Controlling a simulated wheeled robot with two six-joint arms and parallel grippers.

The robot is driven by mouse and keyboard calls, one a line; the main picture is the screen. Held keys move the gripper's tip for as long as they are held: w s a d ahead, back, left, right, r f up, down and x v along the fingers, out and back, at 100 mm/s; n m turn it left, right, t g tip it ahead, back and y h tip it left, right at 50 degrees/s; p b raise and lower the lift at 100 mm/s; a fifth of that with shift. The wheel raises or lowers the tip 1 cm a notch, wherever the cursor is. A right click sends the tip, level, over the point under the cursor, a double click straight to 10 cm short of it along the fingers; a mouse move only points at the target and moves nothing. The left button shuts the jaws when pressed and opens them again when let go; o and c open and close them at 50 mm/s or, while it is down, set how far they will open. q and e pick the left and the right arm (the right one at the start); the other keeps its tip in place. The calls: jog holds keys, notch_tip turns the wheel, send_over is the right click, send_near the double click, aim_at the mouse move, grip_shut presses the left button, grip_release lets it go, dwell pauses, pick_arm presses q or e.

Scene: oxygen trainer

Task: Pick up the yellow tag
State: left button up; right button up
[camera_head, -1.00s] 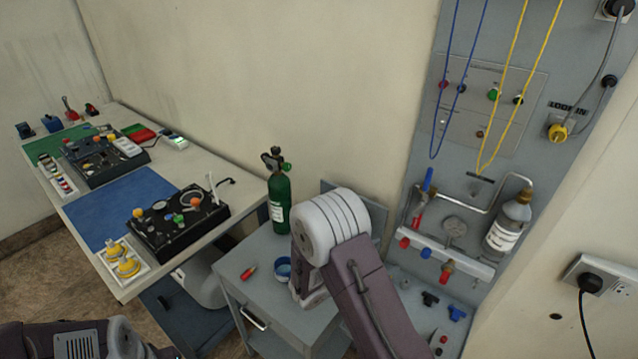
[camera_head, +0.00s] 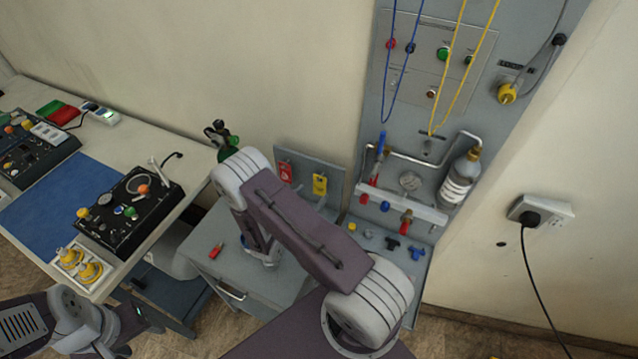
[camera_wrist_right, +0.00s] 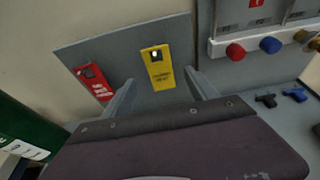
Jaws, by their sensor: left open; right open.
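The yellow tag (camera_head: 320,184) hangs on a small upright grey panel (camera_head: 333,208) behind the grey cabinet, to the right of a red tag (camera_head: 285,172). In the right wrist view the yellow tag (camera_wrist_right: 158,67) hangs from a peg through its top hole. My right gripper (camera_wrist_right: 162,88) is open and empty, its two fingers spread to either side of the tag's lower part in that view. Contact with the tag cannot be seen. My left gripper (camera_head: 145,318) is open and low at the left, by the desk.
A green cylinder (camera_head: 228,145) stands left of the panel, partly hidden by my right arm. A red item (camera_head: 216,250) lies on the cabinet top (camera_head: 200,240). To the right are a wall board with pipes, a bottle (camera_head: 460,180) and hanging blue and yellow cords.

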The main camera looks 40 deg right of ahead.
aim_at(319, 184)
jog(key=shift+w+d+f, duration=0.15)
jog(key=shift+w+d, duration=0.15)
jog(key=shift+d, duration=0.15)
jog(key=shift+w+d+r+p, duration=0.15)
jog(key=shift+d+p, duration=0.35)
jog(key=shift+d, duration=0.05)
jog(key=shift+w+d+r+p, duration=0.1)
jog(key=shift+d+r+p, duration=0.05)
jog(key=shift+d+p, duration=0.35)
jog(key=shift+w+d+f, duration=0.55)
jog(key=shift+d+f, duration=0.05)
jog(key=shift+d, duration=0.2)
jog(key=shift+w+d+f, duration=0.15)
jog(key=shift+w+f, duration=0.05)
jog(key=shift+w, duration=0.05)
jog(key=shift+s+a+r, duration=0.2)
jog(key=shift+s, duration=0.05)
jog(key=c, duration=1.3)
jog(key=shift+c, duration=0.6)
jog(key=shift+w+d, duration=0.1)
